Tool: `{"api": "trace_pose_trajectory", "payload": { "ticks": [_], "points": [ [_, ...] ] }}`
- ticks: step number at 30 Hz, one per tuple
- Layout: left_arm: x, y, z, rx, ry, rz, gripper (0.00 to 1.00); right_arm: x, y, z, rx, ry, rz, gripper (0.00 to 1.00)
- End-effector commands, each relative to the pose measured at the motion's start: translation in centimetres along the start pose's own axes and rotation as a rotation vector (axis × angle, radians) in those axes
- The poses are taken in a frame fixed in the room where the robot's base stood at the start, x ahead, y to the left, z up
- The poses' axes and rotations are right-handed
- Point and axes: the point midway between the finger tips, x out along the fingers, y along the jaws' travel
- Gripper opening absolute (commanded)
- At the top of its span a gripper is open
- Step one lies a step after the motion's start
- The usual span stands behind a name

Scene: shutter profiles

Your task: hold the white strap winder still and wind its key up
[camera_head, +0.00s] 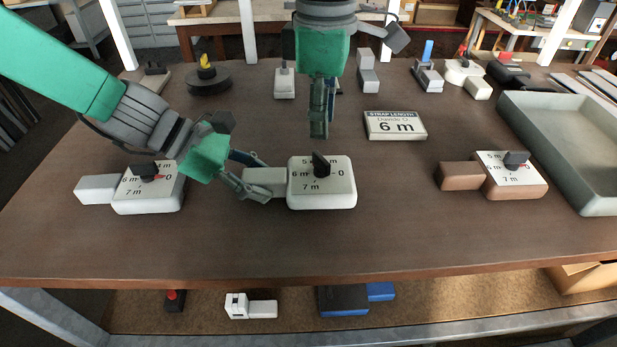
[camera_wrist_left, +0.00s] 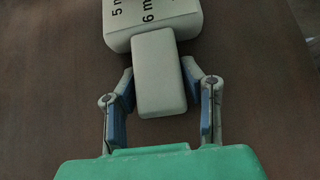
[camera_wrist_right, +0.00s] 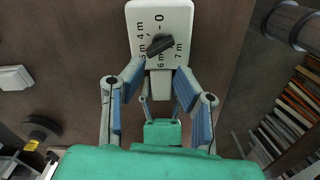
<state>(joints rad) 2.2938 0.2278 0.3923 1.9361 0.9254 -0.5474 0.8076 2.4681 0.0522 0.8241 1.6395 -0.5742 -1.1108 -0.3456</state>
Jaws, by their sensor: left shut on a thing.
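A white strap winder (camera_head: 321,189) with a black key (camera_head: 321,164) and a dial marked up to 7 m stands mid-table. My left gripper (camera_head: 258,184) is shut on its grip block (camera_head: 268,178), with one finger at each side in the left wrist view (camera_wrist_left: 162,95). A sign (camera_head: 396,126) reads strap length 6 m.
A second white winder (camera_head: 148,192) stands at the left, close under my left arm. A brown winder (camera_head: 515,180) and a grey tray (camera_head: 560,140) are at the right. Several small devices line the back. The table front is clear.

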Motion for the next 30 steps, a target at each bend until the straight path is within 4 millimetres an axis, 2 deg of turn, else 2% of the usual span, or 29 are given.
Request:
{"api": "trace_pose_trajectory", "payload": {
  "ticks": [6, 12, 20, 30],
  "points": [
    [0.0, 0.0, 0.1, 0.0, -0.001, 0.0, 0.0, -0.4, 0.1, 0.0, 0.471, 0.002, 0.003, 0.28],
    [0.0, 0.0, 0.1, 0.0, -0.001, 0.0, 0.0, -0.6, 0.1, 0.0, 0.738, 0.004, 0.002, 0.28],
    [0.0, 0.0, 0.1, 0.0, -0.001, 0.0, 0.0, 0.4, 0.1, 0.0, 0.82, 0.004, 0.001, 0.28],
    [0.0, 0.0, 0.1, 0.0, -0.001, 0.0, 0.0, 4.8, 0.1, 0.0, 0.815, 0.002, 0.003, 0.28]
  ]
}}
